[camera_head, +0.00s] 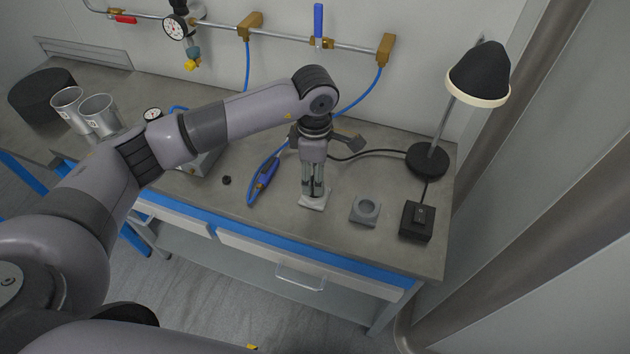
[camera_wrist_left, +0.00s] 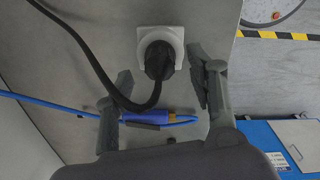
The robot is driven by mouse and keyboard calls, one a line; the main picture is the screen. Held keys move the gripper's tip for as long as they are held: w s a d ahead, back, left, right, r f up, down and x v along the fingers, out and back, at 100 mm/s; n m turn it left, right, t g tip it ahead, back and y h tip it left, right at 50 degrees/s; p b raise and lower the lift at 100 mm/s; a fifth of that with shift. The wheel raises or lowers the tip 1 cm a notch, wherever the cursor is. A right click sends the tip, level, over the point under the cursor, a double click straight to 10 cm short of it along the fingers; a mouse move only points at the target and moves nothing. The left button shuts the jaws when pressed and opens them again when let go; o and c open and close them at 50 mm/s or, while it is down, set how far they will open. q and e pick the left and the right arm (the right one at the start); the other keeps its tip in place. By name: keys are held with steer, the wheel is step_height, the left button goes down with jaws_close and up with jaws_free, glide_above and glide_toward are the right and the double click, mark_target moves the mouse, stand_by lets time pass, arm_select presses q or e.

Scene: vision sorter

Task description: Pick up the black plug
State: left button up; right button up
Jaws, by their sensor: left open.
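The black plug (camera_wrist_left: 157,62) sits in a white square socket (camera_wrist_left: 143,41) in the left wrist view, with a black cable (camera_wrist_left: 85,52) running from it. In the head view the white socket (camera_head: 313,202) is on the bench below my left gripper (camera_head: 313,188), which hides most of the plug. My left gripper points down with its fingers apart. In the left wrist view its two fingertips (camera_wrist_left: 160,78) stand on either side of the plug, with nothing visibly gripped. I cannot tell whether either finger touches the plug. My right gripper is not in view.
A blue tool with a blue hose (camera_head: 265,174) lies left of the socket. A grey block with a round recess (camera_head: 365,210), a black switch box (camera_head: 417,221) and a lamp (camera_head: 428,160) stand to the right. The bench front edge is close. Metal cups (camera_head: 100,115) stand far left.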

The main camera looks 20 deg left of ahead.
arm_select(q)
steer(key=shift+f, duration=1.1)
steer(key=shift+c, duration=1.2)
jaws_close()
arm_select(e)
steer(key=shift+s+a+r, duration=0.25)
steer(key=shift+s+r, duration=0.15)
